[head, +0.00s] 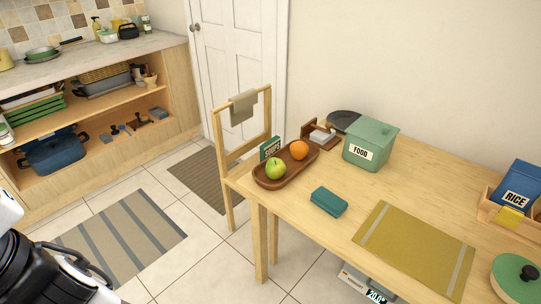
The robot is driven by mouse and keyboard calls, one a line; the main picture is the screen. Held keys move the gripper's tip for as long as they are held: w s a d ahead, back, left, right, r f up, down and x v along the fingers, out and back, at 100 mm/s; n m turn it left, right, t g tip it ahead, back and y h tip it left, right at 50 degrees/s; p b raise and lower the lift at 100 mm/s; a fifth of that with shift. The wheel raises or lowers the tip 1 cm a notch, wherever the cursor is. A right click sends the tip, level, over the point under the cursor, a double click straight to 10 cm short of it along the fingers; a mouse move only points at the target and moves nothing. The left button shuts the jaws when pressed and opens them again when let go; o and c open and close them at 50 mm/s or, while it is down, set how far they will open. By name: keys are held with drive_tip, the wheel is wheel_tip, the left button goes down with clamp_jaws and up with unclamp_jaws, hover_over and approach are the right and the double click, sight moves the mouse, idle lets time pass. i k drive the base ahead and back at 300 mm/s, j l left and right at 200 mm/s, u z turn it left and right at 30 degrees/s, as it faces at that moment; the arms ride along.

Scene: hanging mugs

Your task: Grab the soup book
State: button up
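The soup book (270,147) is a small green book with a pale lettered label, standing at the left end of the wooden table (310,239). It is behind the long wooden fruit tray (275,184), which hides its lower part. A green apple (275,168) and an orange (299,150) lie in the tray, just in front of and to the right of the book. My gripper is not in view; only white and black parts of my arm show at the lower left, well away from the table.
A chair (221,152) with a cloth (243,106) stands at the table's left end, beside the book. A napkin holder (319,136), a green FOOD box (370,147) and a teal folded item (328,201) are nearby. Tiled floor (185,262) with mats is open left of the table.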

sight(272, 147)
drive_tip(key=i+j+z, duration=0.1)
drive_tip(key=i+j, duration=0.15)
drive_tip(key=i+j+z, duration=0.1)
drive_tip(key=i+j, duration=0.15)
drive_tip(key=j, duration=0.25)
drive_tip(key=i+j+z, duration=0.1)
drive_tip(key=i+j, duration=0.15)
drive_tip(key=i+j+z, duration=0.1)
drive_tip(key=j, duration=0.45)
drive_tip(key=i+j+z, duration=0.15)
drive_tip(key=i+j, duration=0.15)
drive_tip(key=i+j+z, duration=0.1)
drive_tip(key=j, duration=0.45)
drive_tip(key=i+j+z, duration=0.1)
drive_tip(key=i+j, duration=0.15)
drive_tip(key=j, duration=0.25)
drive_tip(key=i+j+z, duration=0.1)
drive_tip(key=j, duration=0.35)
drive_tip(key=i+j, duration=0.1)
drive_tip(key=i, duration=0.4)
